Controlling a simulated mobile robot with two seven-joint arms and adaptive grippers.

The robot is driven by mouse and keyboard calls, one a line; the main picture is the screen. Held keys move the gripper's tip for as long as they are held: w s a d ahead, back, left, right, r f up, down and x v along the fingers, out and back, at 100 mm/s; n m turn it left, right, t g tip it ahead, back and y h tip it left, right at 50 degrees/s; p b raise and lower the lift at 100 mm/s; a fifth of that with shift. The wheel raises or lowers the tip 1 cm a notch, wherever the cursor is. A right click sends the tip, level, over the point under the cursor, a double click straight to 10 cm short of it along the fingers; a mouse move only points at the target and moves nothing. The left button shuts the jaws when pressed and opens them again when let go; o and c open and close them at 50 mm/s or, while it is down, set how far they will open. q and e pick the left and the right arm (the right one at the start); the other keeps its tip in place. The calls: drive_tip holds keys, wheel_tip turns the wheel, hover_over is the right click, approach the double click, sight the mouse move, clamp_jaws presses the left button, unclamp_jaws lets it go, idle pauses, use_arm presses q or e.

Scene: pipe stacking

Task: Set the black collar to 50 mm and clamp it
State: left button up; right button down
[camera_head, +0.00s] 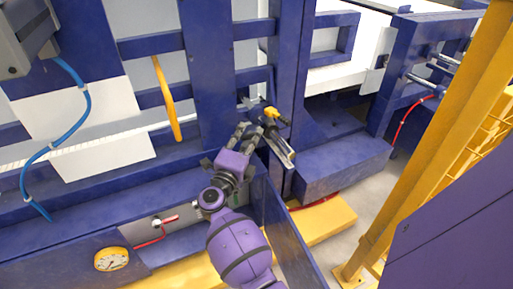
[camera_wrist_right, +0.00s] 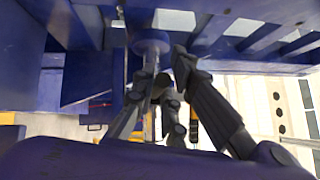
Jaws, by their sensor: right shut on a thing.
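My right gripper (camera_head: 250,132) reaches up from below to a small assembly on the blue frame, with a yellow lever (camera_head: 273,113) and a slim silver bar (camera_head: 281,150) beside it. In the right wrist view its dark fingers (camera_wrist_right: 165,95) close around an upright grey rod (camera_wrist_right: 150,68) under a round blue disc (camera_wrist_right: 150,42). It is shut on a dark piece at the rod, which seems to be the black collar; fingers cover most of it. No scale marks or setting can be read. My left gripper is in neither view.
Blue posts and beams (camera_head: 208,70) stand close behind the assembly. A blue box-shaped block (camera_head: 343,165) lies right of it. A yellow hanging strip (camera_head: 166,95), a blue hose (camera_head: 85,110), a gauge (camera_head: 111,259) and a red-handled valve (camera_head: 163,220) lie to the left.

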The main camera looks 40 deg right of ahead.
drive_tip(key=shift+w+d+f, duration=0.15)
drive_tip(key=shift+w+d, duration=0.2)
drive_tip(key=shift+w, duration=0.25)
drive_tip(key=c, duration=1.8)
unclamp_jaws()
drive_tip(key=v, duration=1.2)
